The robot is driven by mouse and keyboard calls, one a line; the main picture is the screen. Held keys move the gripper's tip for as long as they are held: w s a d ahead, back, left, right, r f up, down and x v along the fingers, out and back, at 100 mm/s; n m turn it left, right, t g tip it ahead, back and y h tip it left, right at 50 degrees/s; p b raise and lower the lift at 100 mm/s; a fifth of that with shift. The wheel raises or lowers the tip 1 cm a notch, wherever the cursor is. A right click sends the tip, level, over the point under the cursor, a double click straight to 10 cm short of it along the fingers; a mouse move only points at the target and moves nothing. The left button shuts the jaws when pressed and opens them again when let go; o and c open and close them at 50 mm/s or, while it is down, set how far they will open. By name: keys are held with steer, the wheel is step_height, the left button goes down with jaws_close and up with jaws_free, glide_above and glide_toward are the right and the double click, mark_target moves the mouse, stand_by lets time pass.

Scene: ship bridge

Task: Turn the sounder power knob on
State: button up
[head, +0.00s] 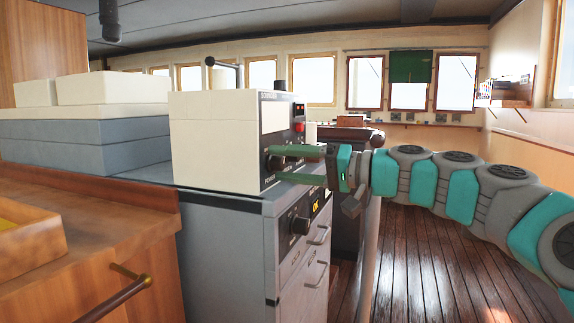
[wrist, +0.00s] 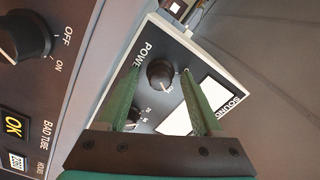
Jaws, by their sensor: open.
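The sounder (head: 215,140) is a cream box with a black front panel, standing on a grey cabinet. Its dark round power knob (wrist: 160,74) sits beside the partly hidden "POWER" lettering in the wrist view. My gripper (head: 273,163) is open in front of the panel, its two green fingers reaching toward the knob. In the wrist view the fingers (wrist: 161,70) lie on either side of the knob, with a gap at each side. I cannot tell how far the tips stand from the panel. A white mark shows at the knob's edge; its setting cannot be read.
A second, larger black knob (head: 299,224) with OFF and ON labels is on the cabinet front below; it also shows in the wrist view (wrist: 24,38). A smaller knob (wrist: 133,115) is partly behind the left finger. A wooden counter (head: 90,240) stands at left. Open floor lies at right.

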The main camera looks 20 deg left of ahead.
steer(key=shift+d, duration=0.15)
steer(key=d+b, duration=0.1)
steer(key=d, duration=0.6)
steer(key=shift+s+d, duration=0.25)
steer(key=shift+s, duration=0.05)
steer(key=shift+s, duration=0.1)
steer(key=s+d+f+g+h, duration=0.1)
steer(key=s+f+h, duration=0.7)
steer(key=s+f, duration=0.9)
steer(key=s+d+f+m+g+h, duration=0.1)
steer(key=s+d+f+m+h, duration=0.1)
steer(key=s+d+f+h, duration=0.3)
steer(key=s+d+f+m+g+h, duration=0.1)
steer(key=s+d+f+m+h, duration=0.2)
steer(key=s+d+f, duration=0.8)
steer(key=d+f+h, duration=0.2)
steer(key=d+f, duration=0.6)
steer(key=shift+s, duration=0.35)
